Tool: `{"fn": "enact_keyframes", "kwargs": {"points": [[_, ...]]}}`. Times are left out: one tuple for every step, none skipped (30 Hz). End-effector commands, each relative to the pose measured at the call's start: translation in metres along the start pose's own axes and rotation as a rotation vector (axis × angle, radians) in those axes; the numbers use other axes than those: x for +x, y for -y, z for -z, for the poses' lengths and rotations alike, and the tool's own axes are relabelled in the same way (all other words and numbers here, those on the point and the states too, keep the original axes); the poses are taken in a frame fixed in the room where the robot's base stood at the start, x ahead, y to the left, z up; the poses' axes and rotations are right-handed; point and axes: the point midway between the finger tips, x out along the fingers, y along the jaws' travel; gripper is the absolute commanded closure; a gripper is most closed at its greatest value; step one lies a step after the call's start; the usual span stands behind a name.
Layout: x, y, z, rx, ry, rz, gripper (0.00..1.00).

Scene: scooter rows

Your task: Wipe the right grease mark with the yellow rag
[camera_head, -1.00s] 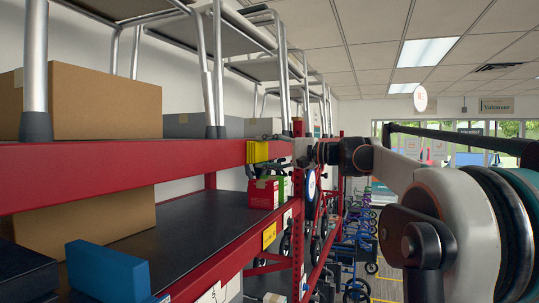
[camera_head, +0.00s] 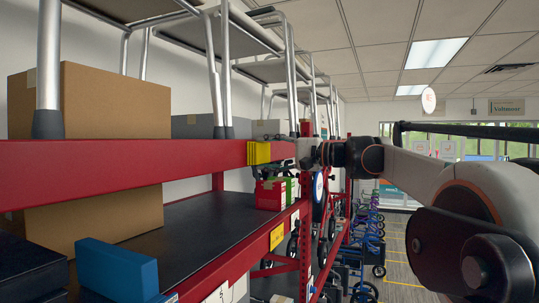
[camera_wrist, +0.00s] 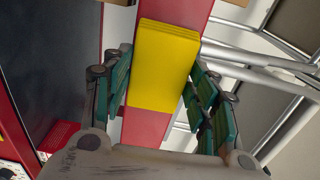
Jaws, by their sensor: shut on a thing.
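The yellow rag (camera_head: 258,153) is a folded block against the front of the red shelf beam (camera_head: 130,172) in the head view. In the wrist view the yellow rag (camera_wrist: 163,65) lies over the red beam (camera_wrist: 146,126) between the green fingers of my gripper (camera_wrist: 160,76). My gripper (camera_head: 284,152) is shut on the rag, and only part of it shows in the head view. I cannot tell if the rag presses on the beam. No grease mark shows; the rag may cover part of the beam's face.
Below the beam, a dark shelf (camera_head: 190,222) holds a blue box (camera_head: 117,270) and a red box (camera_head: 270,194). Cardboard boxes (camera_head: 110,103) and metal-legged frames (camera_head: 217,80) stand on the upper level. Blue wheeled frames (camera_head: 355,262) stand further along the aisle.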

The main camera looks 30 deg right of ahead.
Motion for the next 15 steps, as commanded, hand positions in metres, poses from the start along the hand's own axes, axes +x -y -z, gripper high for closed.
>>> {"fn": "enact_keyframes", "kwargs": {"points": [[0.0, 0.0, 0.0, 0.0, 0.0, 0.0, 0.66], [-0.001, 0.0, 0.0, 0.0, 0.0, 0.0, 0.66], [-0.002, 0.0, 0.0, 0.0, -0.001, 0.0, 0.66], [-0.004, 0.0, 0.001, 0.0, -0.001, 0.0, 0.66], [-0.006, 0.0, 0.001, 0.0, -0.002, 0.0, 0.66], [-0.01, 0.0, 0.001, 0.0, -0.003, 0.0, 0.66], [-0.013, 0.0, 0.001, 0.0, -0.003, 0.0, 0.66], [-0.016, 0.0, 0.001, 0.0, -0.003, 0.0, 0.66], [-0.019, 0.0, 0.001, 0.0, -0.002, 0.0, 0.66], [-0.022, 0.0, 0.001, 0.0, -0.002, 0.0, 0.66], [-0.025, 0.0, 0.001, 0.0, -0.003, 0.0, 0.66], [-0.028, 0.0, 0.001, 0.0, -0.003, 0.0, 0.66], [-0.031, 0.0, 0.001, 0.0, -0.003, 0.0, 0.66], [-0.034, 0.0, 0.001, 0.0, -0.003, 0.0, 0.66], [-0.038, 0.0, 0.001, 0.0, -0.002, 0.0, 0.66]]}}
